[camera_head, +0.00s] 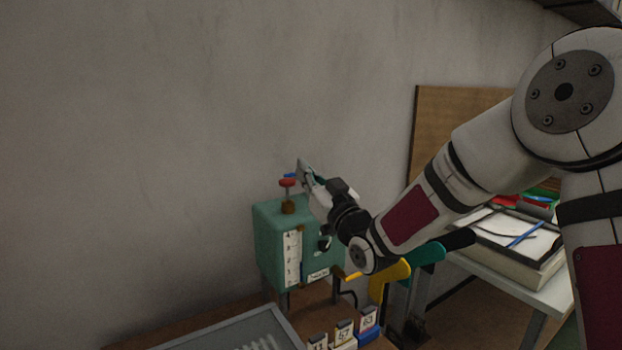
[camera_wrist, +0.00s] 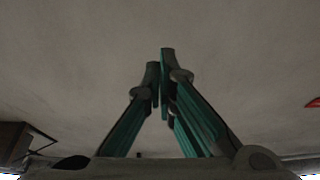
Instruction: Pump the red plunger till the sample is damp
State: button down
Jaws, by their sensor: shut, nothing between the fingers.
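The red plunger (camera_head: 287,183) stands up on a brass-coloured collar on top of a green box (camera_head: 272,222). A white scale strip with marks is on the box's front. My gripper (camera_head: 301,165) is shut and empty, just above and to the right of the plunger's red top; I cannot tell if they touch. In the wrist view my gripper (camera_wrist: 160,55) has its fingertips together against the bare wall, and a bit of red (camera_wrist: 313,103) shows at the right edge. I cannot make out the sample for certain.
A grey tray (camera_head: 276,318) lies at the front of the wooden bench. Several numbered blocks (camera_head: 344,330) stand to its right. Yellow and green curved forms (camera_head: 395,274) are beside the bench. A white table (camera_head: 555,296) with papers is further right. The grey wall is close behind the box.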

jog(key=shift+w+a+f+p, duration=0.15)
jog(key=shift+w+a+f, duration=0.3)
jog(key=shift+w, duration=0.3)
jog(key=shift+w+a+f+p, duration=0.15)
jog(key=shift+w+a+f, duration=0.15)
jog(key=shift+w+a, duration=0.35)
jog(key=shift+w+a+f+p, duration=0.15)
jog(key=shift+w+a+f, duration=0.25)
jog(key=shift+w, duration=0.45)
jog(key=shift+f+b, duration=1.15)
jog(key=shift+f, duration=0.7)
notch_tip(320, 180, up, 4)
jog(key=r, duration=0.1)
jog(key=v, duration=1)
jog(key=shift+f, duration=0.3)
